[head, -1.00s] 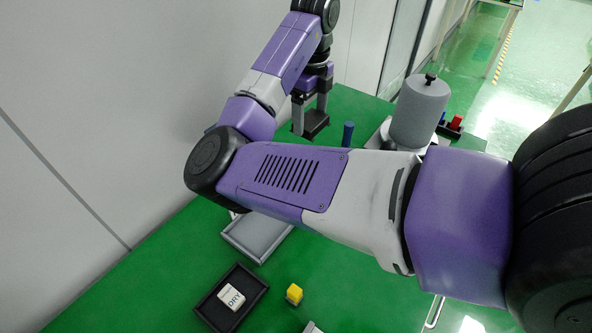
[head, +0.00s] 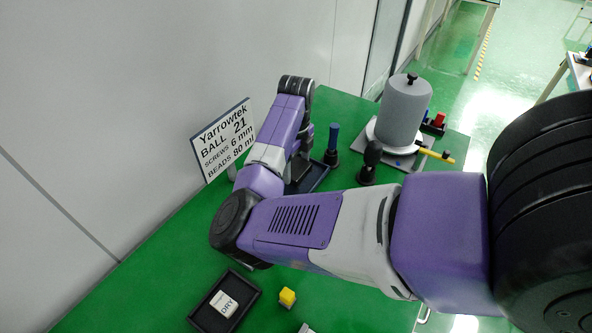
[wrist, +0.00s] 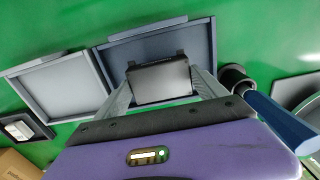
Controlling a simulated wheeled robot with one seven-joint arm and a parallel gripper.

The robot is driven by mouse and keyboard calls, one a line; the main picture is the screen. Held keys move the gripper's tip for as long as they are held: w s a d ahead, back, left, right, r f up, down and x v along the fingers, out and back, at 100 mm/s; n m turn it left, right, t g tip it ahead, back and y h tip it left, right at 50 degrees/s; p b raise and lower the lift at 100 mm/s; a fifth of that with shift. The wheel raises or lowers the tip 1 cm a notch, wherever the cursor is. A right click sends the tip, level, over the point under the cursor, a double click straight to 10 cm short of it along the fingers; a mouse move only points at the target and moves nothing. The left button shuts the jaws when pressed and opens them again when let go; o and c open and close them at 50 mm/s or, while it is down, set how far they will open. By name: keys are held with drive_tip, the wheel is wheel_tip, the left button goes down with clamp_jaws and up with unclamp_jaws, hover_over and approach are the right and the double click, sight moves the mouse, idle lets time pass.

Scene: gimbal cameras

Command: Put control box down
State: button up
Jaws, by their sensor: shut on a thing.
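The control box, a dark box (wrist: 160,80), sits between the two grey fingers of my gripper (wrist: 162,88) in the wrist view. My gripper is shut on it. The box is over a dark blue-grey tray (wrist: 205,42); whether it touches the tray floor I cannot tell. In the head view my arm hides most of the gripper and box, and the tray (head: 322,177) shows only partly beside my wrist.
A lighter grey tray (wrist: 57,88) lies left of the dark one. A blue-handled tool (head: 333,140) stands close right. A grey cylinder (head: 402,110), a black-knobbed stand (head: 370,160), a sign (head: 222,140), a yellow cube (head: 287,297) and a black tray (head: 203,318) are around.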

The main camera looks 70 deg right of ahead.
sight(296, 168)
drive_tip(key=shift+f, duration=1.25)
drive_tip(key=shift+f, duration=0.1)
drive_tip(key=o, duration=1.4)
drive_tip(key=shift+o, duration=0.2)
wheel_tip(296, 168, up, 12)
drive_tip(key=b, duration=0.1)
